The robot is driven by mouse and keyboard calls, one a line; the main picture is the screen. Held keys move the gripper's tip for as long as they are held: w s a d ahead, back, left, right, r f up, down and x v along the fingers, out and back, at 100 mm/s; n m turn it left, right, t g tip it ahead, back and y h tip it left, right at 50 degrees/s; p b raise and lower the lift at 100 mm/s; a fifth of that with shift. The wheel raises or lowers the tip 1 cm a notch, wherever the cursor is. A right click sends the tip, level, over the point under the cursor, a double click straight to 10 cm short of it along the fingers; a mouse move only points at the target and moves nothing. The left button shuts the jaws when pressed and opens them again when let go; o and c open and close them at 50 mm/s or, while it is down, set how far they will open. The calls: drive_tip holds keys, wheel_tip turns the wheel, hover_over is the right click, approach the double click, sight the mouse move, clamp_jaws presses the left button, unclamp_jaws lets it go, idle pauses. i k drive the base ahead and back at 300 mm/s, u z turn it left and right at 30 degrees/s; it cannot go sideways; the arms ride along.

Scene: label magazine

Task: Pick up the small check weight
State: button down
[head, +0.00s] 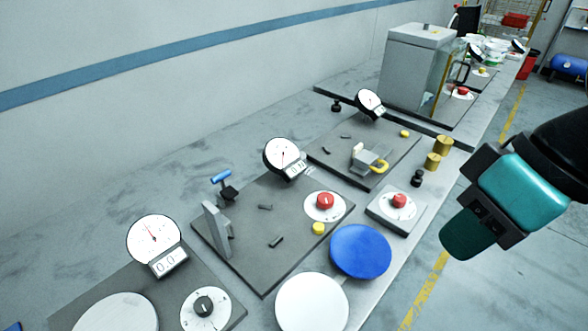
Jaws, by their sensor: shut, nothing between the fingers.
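Candidates for the small check weight stand on the bench right of the middle: two brass cylinders, one behind (442,144) and one in front (433,161), and a small black knobbed piece (417,178) beside them. Another small black knobbed piece (336,107) stands farther back, left of the rear gauge. I cannot tell from their looks which one is the check weight. My gripper (465,240), teal and dark, is at the right, to the right of these pieces in the picture and apart from them. It is shut and holds nothing.
A small base with a red knob (399,201) and a blue disc (360,251) sit near the bench's front edge. Dark plates with dial gauges (284,156) and a white disc (312,302) fill the nearer bench. A grey cabinet (415,65) stands behind. Open floor lies right.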

sight(432, 160)
drive_tip(key=z, duration=0.3)
drive_tip(key=k, duration=0.35)
drive_tip(key=z, duration=0.45)
drive_tip(key=i, duration=1.3)
drive_tip(key=u, duration=0.6)
